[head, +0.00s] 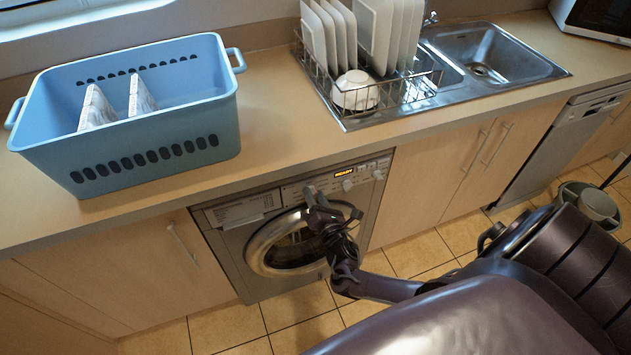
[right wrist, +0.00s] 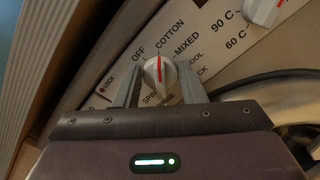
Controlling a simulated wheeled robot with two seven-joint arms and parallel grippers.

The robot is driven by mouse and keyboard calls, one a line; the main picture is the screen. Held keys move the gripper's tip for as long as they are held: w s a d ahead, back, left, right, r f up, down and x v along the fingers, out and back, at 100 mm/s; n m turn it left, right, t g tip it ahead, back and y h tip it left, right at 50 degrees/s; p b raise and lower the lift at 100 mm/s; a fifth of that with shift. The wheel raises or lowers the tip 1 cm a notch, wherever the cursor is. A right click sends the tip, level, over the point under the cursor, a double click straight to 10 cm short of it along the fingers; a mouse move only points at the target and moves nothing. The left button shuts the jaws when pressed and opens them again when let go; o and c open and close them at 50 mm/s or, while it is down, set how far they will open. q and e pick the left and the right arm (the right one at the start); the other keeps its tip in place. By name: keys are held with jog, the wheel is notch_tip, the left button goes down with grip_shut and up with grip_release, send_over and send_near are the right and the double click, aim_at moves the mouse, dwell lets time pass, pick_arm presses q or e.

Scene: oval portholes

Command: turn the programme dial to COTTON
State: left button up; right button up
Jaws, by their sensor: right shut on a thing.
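The programme dial (right wrist: 158,73), a pale round knob with a red pointer line, is in the middle of the right wrist view. Its pointer stands straight up in that picture, toward the near end of the printed COTTON label (right wrist: 170,33), with OFF to its left and MIXED to its right. My right gripper (head: 312,190) is at the control panel of the washing machine (head: 228,237) and hides the dial in the head view. Its two fingers are shut on the dial, one on each side. My left gripper is not in view.
A second knob (right wrist: 264,10) with temperature marks is nearby on the panel. The display (head: 344,171) reads READY. The worktop (head: 262,125) overhangs above, with a blue basket (head: 140,140) and a dish rack (head: 405,90) on it. The round door (head: 262,255) is below my gripper.

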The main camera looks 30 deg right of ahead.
jog(key=o, duration=1)
jog(key=shift+s, duration=0.1)
jog(key=v, duration=0.7)
jog(key=shift+s+a, duration=0.1)
jog(key=shift+s, duration=0.2)
jog(key=shift+f, duration=0.1)
